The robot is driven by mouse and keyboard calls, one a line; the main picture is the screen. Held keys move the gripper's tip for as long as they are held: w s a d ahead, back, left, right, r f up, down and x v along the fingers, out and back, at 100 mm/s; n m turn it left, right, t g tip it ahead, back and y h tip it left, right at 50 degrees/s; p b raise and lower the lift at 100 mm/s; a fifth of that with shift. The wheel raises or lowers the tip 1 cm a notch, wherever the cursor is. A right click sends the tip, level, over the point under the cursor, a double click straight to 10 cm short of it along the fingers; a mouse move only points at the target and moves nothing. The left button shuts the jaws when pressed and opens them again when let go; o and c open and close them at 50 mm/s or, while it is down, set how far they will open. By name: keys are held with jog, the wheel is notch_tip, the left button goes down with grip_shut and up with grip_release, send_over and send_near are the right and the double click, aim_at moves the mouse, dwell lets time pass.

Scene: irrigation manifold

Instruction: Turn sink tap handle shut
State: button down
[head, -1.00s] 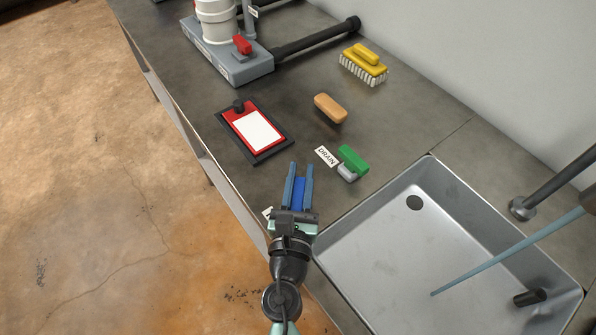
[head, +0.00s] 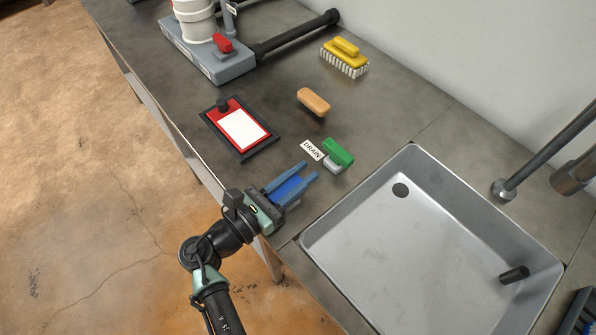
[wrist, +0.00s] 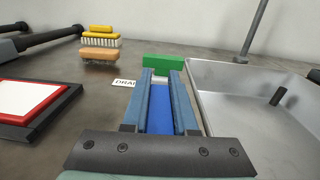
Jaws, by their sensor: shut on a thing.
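My gripper (head: 307,171) is over the counter edge, left of the sink. Its two blue-grey fingers are shut on a blue handle (head: 288,189). The wrist view shows the blue handle (wrist: 160,108) lying lengthwise between the fingers. It points toward the green handle (head: 338,152). No label on the blue handle can be read; its base is hidden. The sink (head: 420,235) is a steel basin. The tap's spout end (head: 570,178) shows at the right edge, with no stream below it.
The green handle stands beside a DRAIN label (head: 312,149), just beyond my fingertips. A red handle (head: 222,43) sits on a grey base. A grey upright pipe (head: 545,150) stands behind the sink.

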aim_at(270, 200)
jog(key=shift+d+m+g+h, duration=0.1)
jog(key=shift+m+g+h, duration=0.3)
jog(key=shift+g, duration=0.1)
jog(key=c, duration=0.7)
grip_release()
jog(key=v, duration=1.3)
